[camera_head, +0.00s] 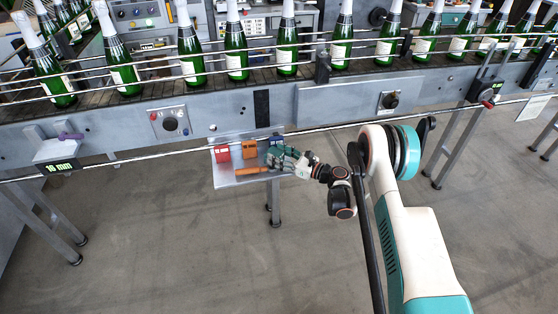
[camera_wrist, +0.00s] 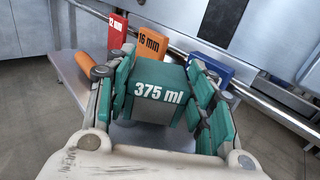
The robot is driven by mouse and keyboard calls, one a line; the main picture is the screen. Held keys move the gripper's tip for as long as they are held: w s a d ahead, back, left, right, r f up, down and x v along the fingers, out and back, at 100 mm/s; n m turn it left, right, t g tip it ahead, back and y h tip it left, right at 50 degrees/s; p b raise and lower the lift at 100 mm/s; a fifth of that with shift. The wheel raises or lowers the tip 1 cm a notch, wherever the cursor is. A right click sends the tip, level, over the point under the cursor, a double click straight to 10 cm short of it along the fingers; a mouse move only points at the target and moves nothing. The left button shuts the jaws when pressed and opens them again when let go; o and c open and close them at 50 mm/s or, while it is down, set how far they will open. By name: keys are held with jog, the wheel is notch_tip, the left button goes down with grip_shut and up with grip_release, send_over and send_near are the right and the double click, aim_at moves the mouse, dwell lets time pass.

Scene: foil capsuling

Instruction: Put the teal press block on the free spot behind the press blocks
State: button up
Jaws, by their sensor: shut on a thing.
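The teal press block (camera_wrist: 157,92), marked "375 ml", sits between the two teal-padded fingers of my gripper (camera_wrist: 162,62) in the wrist view. The fingers are shut on its sides. In the head view my gripper (camera_head: 288,157) is over the right part of a small metal tray (camera_head: 228,181); the block cannot be told from the teal fingers there. A red block (camera_head: 222,152), an orange block (camera_head: 249,150) and a blue block (camera_head: 276,141) stand in a row along the tray's back. The wrist view shows the red (camera_wrist: 117,32), orange "16 mm" (camera_wrist: 151,43) and blue (camera_wrist: 225,68) blocks beyond the teal one.
An orange rod or handle (camera_head: 252,171) lies at the tray's front; it also shows in the wrist view (camera_wrist: 84,65), left of the fingers. A rail (camera_head: 165,152) runs close behind the tray. Above is the conveyor (camera_head: 230,110) with green bottles. The floor below is open.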

jog(key=shift+f, duration=0.65)
jog(key=shift+c, duration=0.4)
jog(key=shift+s+d, duration=0.1)
jog(key=shift+s, duration=0.05)
jog(key=shift+c, duration=1.3)
jog(key=o, duration=1.3)
jog(key=shift+o, duration=1.2)
jog(key=shift+f, duration=0.25)
jog(key=shift+r, duration=0.15)
